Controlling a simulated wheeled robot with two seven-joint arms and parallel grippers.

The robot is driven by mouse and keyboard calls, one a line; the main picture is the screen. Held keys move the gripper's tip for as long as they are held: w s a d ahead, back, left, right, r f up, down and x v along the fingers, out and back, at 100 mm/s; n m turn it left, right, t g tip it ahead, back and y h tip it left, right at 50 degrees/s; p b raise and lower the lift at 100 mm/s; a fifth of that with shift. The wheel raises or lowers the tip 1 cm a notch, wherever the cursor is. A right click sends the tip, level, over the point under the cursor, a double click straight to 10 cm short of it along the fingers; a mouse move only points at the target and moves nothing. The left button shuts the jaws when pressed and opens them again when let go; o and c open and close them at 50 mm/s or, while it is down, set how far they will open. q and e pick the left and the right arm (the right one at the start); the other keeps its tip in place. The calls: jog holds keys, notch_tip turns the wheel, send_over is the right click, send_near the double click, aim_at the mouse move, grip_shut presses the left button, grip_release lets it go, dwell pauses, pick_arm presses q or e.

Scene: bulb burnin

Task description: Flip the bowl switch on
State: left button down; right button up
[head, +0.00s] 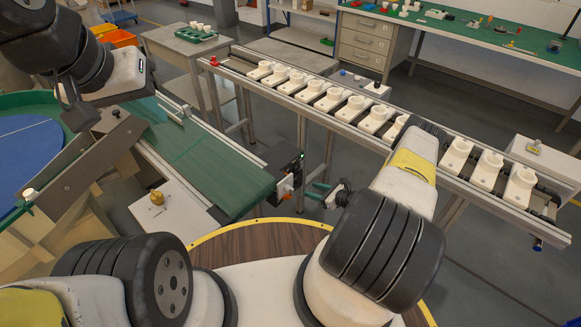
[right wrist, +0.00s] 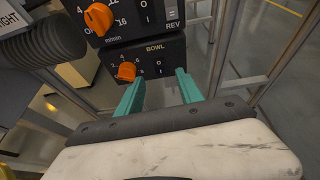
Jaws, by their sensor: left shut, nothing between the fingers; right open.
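The bowl control box (right wrist: 155,52), a dark panel marked BOWL, faces the right wrist camera. It carries an orange knob (right wrist: 127,71) at the left and O and I marks at the right. No switch lever is clear between the marks. My right gripper (right wrist: 160,92) is open and empty, its teal fingers in front of the box's lower part; contact cannot be told. In the head view it (head: 318,190) is beside the dark control box (head: 290,172) at the conveyor's end. My left gripper (head: 80,115) is shut and empty at the upper left, near the bowl feeder (head: 28,140).
A second panel with an orange knob (right wrist: 98,18) and a REV mark is directly above the bowl panel. The green conveyor (head: 215,165) ends beside the boxes. Behind, a rail line (head: 335,110) carries several white sockets. Metal frame posts stand close to my right gripper.

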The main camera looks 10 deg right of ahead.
aim_at(296, 188)
jog(key=shift+m, duration=0.3)
jog(key=x, duration=0.2)
jog(key=f+x, duration=0.1)
jog(key=x, duration=0.5)
jog(key=shift+s+d+f, duration=0.1)
jog(key=shift+s+f, duration=0.15)
jog(key=shift+s, duration=0.1)
